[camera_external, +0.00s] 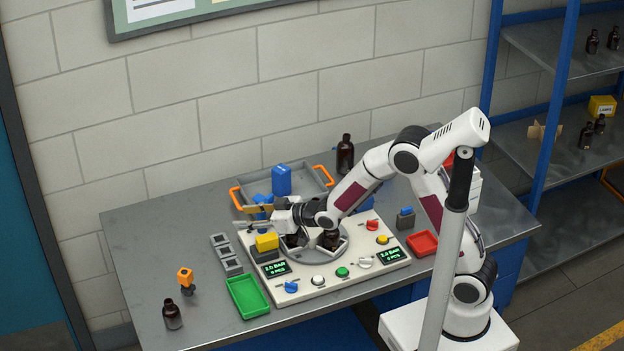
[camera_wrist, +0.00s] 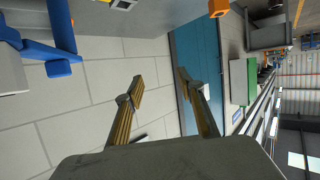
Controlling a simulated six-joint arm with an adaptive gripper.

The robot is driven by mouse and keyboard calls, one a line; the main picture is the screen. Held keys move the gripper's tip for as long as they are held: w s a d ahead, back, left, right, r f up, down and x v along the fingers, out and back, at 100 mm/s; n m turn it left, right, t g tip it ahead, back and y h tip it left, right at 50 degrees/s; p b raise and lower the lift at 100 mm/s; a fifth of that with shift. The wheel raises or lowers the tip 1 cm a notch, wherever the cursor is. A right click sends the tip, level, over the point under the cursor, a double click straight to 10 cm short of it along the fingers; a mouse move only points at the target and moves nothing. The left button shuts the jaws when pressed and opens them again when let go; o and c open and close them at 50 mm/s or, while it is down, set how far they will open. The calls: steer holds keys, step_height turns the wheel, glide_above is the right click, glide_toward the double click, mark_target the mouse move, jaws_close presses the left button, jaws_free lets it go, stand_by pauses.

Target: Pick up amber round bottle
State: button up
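Several dark brown bottles with black caps are in the external view; I cannot tell which one the task names. One small bottle (camera_external: 172,315) stands upright at the table's front left. A taller bottle (camera_external: 345,156) stands at the back, right of the grey tray. My gripper (camera_external: 246,217) points left above the panel's left side, apart from the bottles. In the wrist view its two fingers (camera_wrist: 158,80) are spread with nothing between them. No bottle is clear there.
A grey tray (camera_external: 316,184) with orange handles and blue parts lies behind my gripper. A green tray (camera_external: 247,297), small grey blocks (camera_external: 231,266) and an orange-topped item (camera_external: 186,280) are on the left. A red tray (camera_external: 422,243) is right. The table's far left is clear.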

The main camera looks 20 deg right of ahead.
steer(key=s+a+f+n+g+y, duration=0.1)
steer(key=s+a+f+y, duration=0.15)
steer(key=a, duration=0.35)
steer(key=s+a+f+n+g+y, duration=0.1)
steer(key=s+a+f, duration=0.3)
steer(key=a, duration=0.2)
steer(key=n+g+y, duration=0.1)
steer(key=n+y, duration=0.1)
steer(key=y, duration=0.1)
glide_toward(168, 301)
steer(key=d, duration=0.2)
steer(key=shift+s+f, duration=0.1)
steer(key=shift+s, duration=0.3)
steer(key=shift+w+a, duration=0.1)
steer(key=shift+a, duration=0.05)
steer(key=shift+x, duration=3.25)
steer(key=shift+a, duration=0.15)
steer(key=shift+x, duration=2.45)
